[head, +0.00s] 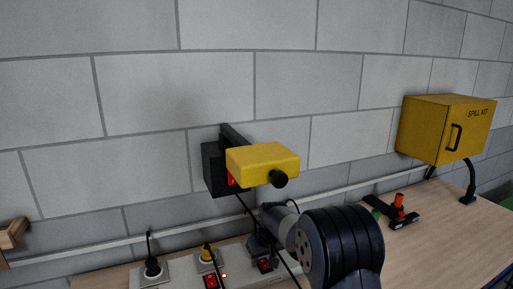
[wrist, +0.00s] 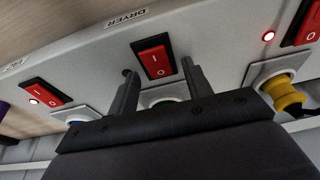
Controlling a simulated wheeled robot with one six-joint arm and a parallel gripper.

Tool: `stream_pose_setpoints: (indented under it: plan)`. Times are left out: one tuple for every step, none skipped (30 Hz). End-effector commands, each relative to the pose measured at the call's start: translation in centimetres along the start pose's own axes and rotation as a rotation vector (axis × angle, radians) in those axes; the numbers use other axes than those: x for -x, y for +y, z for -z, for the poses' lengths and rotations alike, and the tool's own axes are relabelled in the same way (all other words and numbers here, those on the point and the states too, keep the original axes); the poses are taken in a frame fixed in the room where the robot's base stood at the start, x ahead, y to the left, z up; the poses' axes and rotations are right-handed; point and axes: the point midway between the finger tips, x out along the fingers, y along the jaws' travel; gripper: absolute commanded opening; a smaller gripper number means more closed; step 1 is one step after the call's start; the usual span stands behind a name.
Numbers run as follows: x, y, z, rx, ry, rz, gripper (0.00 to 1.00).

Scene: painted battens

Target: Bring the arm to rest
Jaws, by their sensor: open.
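My gripper (wrist: 158,76) is open in the wrist view, its two dark fingers apart with nothing held between them. The fingertips are at a grey power strip (wrist: 85,62), on either side of a red rocker switch (wrist: 153,58) near the label "DRYER". A pale socket (wrist: 163,97) shows between the fingers, partly hidden by the gripper. In the head view my arm (head: 340,243) reaches in from the lower right over the strip (head: 185,272). The gripper end is dark and partly hidden there, so touch with the strip cannot be told.
A yellow plug (wrist: 286,94) sits right of my fingers in the wrist view. A yellow block with a black knob (head: 262,163) juts from the wall above the strip. A yellow spill kit box (head: 428,130) is at right.

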Motion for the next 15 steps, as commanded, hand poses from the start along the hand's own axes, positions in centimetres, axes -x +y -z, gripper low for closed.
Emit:
stream_pose_setpoints:
  plan:
    - [0.03,0.00,0.02,0.000,-0.002,0.000,0.47]
    - [0.05,0.00,0.04,0.000,-0.004,0.000,0.47]
    - [0.09,0.00,0.08,0.000,-0.009,0.000,0.47]
    - [0.13,0.00,0.10,0.000,-0.014,0.000,0.47]
    - [0.17,0.00,0.12,0.001,-0.020,0.000,0.47]
    - [0.22,0.00,0.18,0.001,-0.030,0.000,0.47]
    - [0.25,0.01,0.24,0.001,-0.038,0.000,0.47]
    - [0.27,0.01,0.28,0.000,-0.048,0.000,0.47]
    - [0.30,0.00,0.33,0.000,-0.064,0.000,0.47]
    - [0.32,0.00,0.40,0.000,-0.075,0.000,0.47]
    - [0.30,0.00,0.43,0.000,-0.089,0.000,0.47]
    - [0.31,0.00,0.49,0.000,-0.106,0.000,0.47]
    - [0.29,0.00,0.51,0.000,-0.120,0.000,0.47]
    - [0.32,0.02,0.56,0.001,-0.133,-0.001,0.47]
    - [0.47,0.02,0.63,0.001,-0.152,-0.001,0.47]
